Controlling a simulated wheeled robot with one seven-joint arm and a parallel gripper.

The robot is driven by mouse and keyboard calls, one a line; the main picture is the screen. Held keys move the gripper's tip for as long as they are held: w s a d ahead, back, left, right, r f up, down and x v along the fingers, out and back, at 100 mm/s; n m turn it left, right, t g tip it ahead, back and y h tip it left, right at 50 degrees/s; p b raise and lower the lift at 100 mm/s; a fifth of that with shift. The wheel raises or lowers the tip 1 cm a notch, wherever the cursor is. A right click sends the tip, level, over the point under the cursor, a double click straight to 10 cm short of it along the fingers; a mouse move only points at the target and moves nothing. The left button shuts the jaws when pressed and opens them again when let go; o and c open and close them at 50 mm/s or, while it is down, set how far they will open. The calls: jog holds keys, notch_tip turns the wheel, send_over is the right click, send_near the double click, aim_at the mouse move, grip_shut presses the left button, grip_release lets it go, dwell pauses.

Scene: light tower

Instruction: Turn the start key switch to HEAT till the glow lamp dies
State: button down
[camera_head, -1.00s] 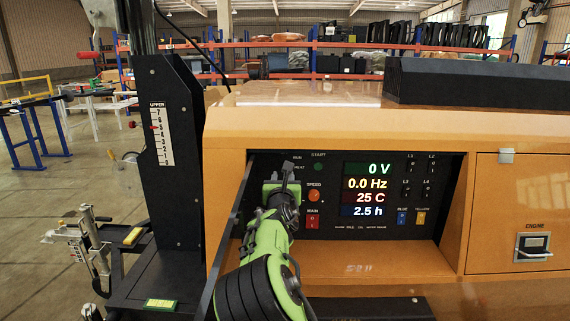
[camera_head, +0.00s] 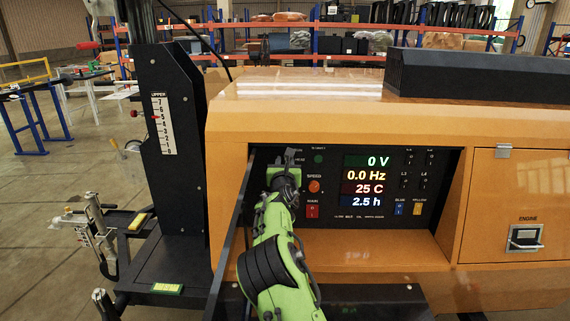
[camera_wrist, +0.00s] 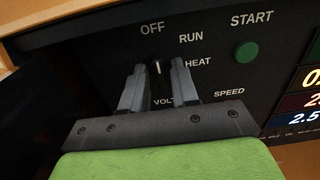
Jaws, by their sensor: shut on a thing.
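The start key switch (camera_wrist: 158,72) is a dark knob with a white mark, in the wrist view below the OFF label, with RUN and HEAT to its right. Its mark points roughly up, towards OFF. My gripper (camera_wrist: 158,82) is shut on the switch, one finger on each side, hiding part of it. In the head view my gripper (camera_head: 283,172) is at the upper left of the black control panel (camera_head: 330,200), and the switch is hidden behind it. I cannot make out a lit glow lamp.
A green START button (camera_wrist: 246,52) is right of the switch. An orange SPEED knob (camera_head: 314,186) and a red MAIN switch (camera_head: 312,211) are close to my gripper. The displays (camera_head: 367,186) read 0 V, 0.0 Hz, 25 C and 2.5 h. An open panel door (camera_head: 232,245) is left of my arm.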

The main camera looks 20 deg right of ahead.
jog(key=shift+m, duration=0.3)
jog(key=shift+s+d+f+m+b, duration=0.15)
jog(key=shift+m+b, duration=0.85)
jog(key=shift+m, duration=3.3)
jog(key=shift+w+d+f+m+b, duration=0.1)
jog(key=shift+m+b, duration=0.85)
jog(key=shift+m, duration=3.35)
jog(key=c, duration=1.2)
grip_release()
jog(key=shift+s, duration=0.15)
